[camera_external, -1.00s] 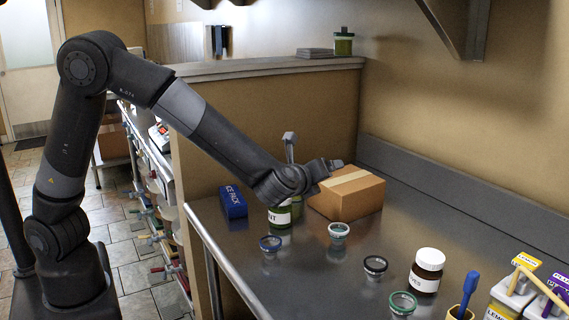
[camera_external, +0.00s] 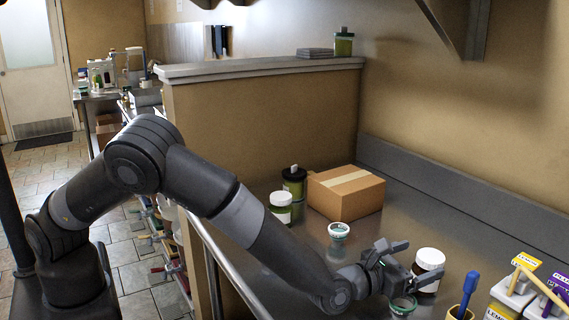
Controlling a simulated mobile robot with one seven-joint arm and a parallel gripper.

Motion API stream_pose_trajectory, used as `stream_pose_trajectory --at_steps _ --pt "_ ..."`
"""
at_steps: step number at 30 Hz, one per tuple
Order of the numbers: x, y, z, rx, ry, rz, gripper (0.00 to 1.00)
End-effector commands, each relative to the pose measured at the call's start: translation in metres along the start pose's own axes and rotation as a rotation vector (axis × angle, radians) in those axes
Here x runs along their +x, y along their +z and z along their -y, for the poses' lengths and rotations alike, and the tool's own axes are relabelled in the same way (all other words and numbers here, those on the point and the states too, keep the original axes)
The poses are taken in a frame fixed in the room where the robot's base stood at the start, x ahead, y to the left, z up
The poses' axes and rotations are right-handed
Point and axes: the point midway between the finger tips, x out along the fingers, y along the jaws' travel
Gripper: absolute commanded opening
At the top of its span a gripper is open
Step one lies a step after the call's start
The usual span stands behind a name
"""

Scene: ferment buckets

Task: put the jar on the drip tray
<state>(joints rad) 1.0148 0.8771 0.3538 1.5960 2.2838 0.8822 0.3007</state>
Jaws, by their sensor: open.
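A brown jar (camera_external: 431,260) with a white lid and a white label stands upright on the steel counter at the right. My gripper (camera_external: 416,262) is open at the jar's left side, with one finger above and behind and the other low across the jar's front. I cannot tell whether the fingers touch it. A green jar (camera_external: 280,212) with a white lid and label stands farther back, left of the cardboard box. No drip tray can be clearly made out; a flat dark stack (camera_external: 315,52) lies on the partition ledge.
A cardboard box (camera_external: 345,195) and a dark green container (camera_external: 294,183) stand at the back. Small ring-topped cups (camera_external: 338,231) (camera_external: 402,305) stand on the counter. A yellow cup with a blue tool (camera_external: 467,295) and lemon-labelled cartons (camera_external: 509,300) crowd the right. The counter behind the jar is clear.

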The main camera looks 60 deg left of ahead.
Motion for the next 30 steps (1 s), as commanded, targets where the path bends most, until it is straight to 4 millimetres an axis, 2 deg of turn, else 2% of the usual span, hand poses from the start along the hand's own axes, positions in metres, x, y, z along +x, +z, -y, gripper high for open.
stream_pose_trajectory --at_steps 5,16,26,30 --pt "0.011 0.000 0.001 0.000 0.000 0.000 0.89" --pt "0.054 -0.001 0.005 0.000 0.002 0.001 0.89" --pt "0.059 -0.001 0.006 0.000 0.001 -0.001 0.89" --pt "0.059 -0.001 0.006 -0.001 0.001 -0.001 0.77"
